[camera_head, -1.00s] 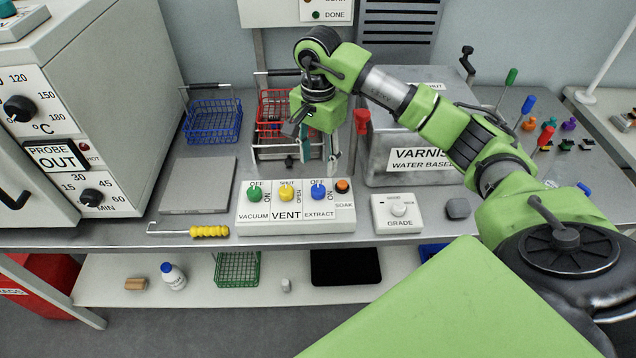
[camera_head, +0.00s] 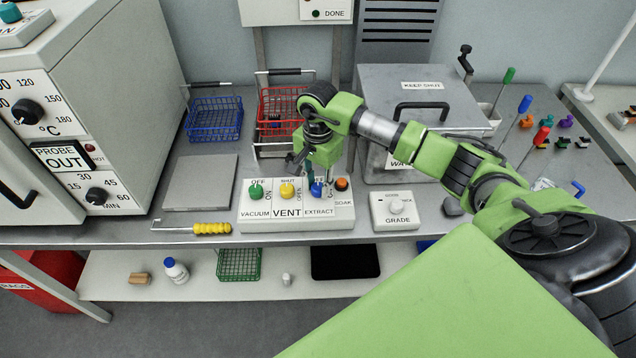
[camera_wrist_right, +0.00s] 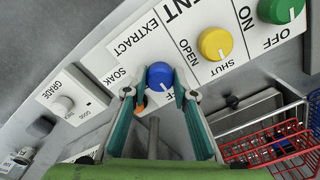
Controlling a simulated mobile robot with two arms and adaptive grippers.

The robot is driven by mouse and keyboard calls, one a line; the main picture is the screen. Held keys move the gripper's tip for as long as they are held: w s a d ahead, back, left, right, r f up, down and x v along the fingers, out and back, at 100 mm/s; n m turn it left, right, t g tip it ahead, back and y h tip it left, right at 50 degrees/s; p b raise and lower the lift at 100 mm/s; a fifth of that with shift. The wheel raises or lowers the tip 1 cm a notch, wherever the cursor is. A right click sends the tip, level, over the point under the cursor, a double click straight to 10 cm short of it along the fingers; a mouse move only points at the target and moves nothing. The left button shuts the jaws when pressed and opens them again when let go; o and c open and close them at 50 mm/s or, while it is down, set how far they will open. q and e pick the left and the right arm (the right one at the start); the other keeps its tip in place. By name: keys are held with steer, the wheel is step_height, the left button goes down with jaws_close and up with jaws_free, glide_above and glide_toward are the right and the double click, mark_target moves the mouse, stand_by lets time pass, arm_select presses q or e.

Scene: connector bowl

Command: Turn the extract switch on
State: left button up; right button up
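The extract switch is a round blue knob (camera_head: 317,189) on a white switch panel (camera_head: 345,226), right of the yellow vent knob (camera_head: 287,191) and green vacuum knob (camera_head: 256,191). In the right wrist view the blue knob (camera_wrist_right: 160,75) sits between the fingertips of my right gripper (camera_wrist_right: 155,90). The fingers stand apart, one on each side, with a small gap seeming to show; firm contact cannot be made out. In the head view my right gripper (camera_head: 317,183) comes down from above and partly covers the knob and its OFF/ON labels. My left gripper is out of view.
An orange soak button (camera_head: 342,184) is close beside the gripper; it also shows behind a finger in the wrist view.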

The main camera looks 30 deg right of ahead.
steer(key=shift+c, duration=1.4)
steer(key=m+b, duration=0.2)
steer(key=shift+f+m, duration=0.15)
steer(key=shift+m, duration=0.25)
steer(key=m+b, duration=0.3)
steer(key=m, duration=0.2)
steer(key=shift+w, duration=0.1)
steer(key=m+b, duration=0.1)
steer(key=m, duration=0.4)
steer(key=shift+d+m+b, duration=0.1)
steer(key=shift+m+b, duration=0.3)
steer(key=shift+r+m+b, duration=0.2)
steer(key=shift+m+b, duration=0.25)
steer(key=shift+m, duration=1.75)
